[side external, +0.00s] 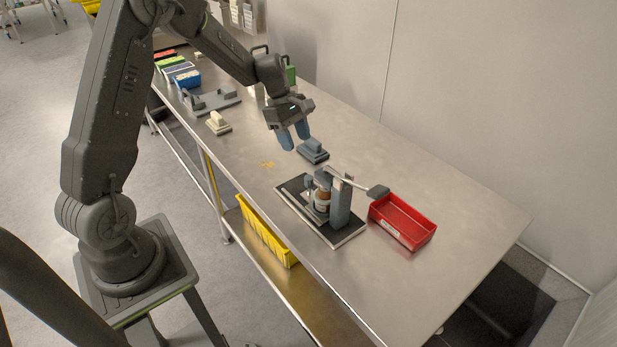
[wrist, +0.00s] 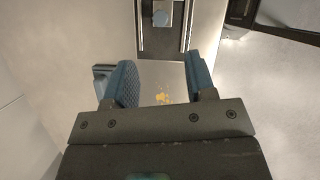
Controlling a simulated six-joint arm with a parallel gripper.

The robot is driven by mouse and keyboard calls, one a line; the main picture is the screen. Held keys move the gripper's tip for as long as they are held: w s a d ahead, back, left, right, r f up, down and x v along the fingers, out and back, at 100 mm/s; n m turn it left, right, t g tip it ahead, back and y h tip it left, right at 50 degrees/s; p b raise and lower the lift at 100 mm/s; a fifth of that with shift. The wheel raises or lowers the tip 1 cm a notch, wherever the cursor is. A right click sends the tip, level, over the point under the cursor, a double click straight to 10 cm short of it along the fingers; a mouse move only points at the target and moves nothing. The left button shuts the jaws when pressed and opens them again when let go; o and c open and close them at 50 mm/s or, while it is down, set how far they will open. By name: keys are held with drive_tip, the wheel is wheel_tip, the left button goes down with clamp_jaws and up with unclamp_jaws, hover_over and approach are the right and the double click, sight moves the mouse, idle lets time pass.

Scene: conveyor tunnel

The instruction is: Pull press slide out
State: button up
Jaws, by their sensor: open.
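The press (side external: 341,205) stands on a dark base plate on the steel table, with its lever handle sticking out to the right. The press slide appears to be the pale plate with a round grey-blue knob (wrist: 161,18) between dark rails, at the top of the wrist view. My gripper (side external: 295,137) is open and empty, fingers pointing down, above the table and behind and left of the press. Its blue fingers (wrist: 161,75) are well apart, short of the slide.
A grey-blue block (side external: 313,150) sits close beside my fingers. A red bin (side external: 403,221) stands right of the press. A cream block (side external: 218,123), a grey fixture (side external: 213,101) and several small bins are farther left. Small orange marks (side external: 268,164) lie on otherwise clear table.

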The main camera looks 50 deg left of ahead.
sight(308, 177)
drive_tip(key=x, duration=1.1)
drive_tip(key=shift+f, duration=0.3)
clamp_jaws()
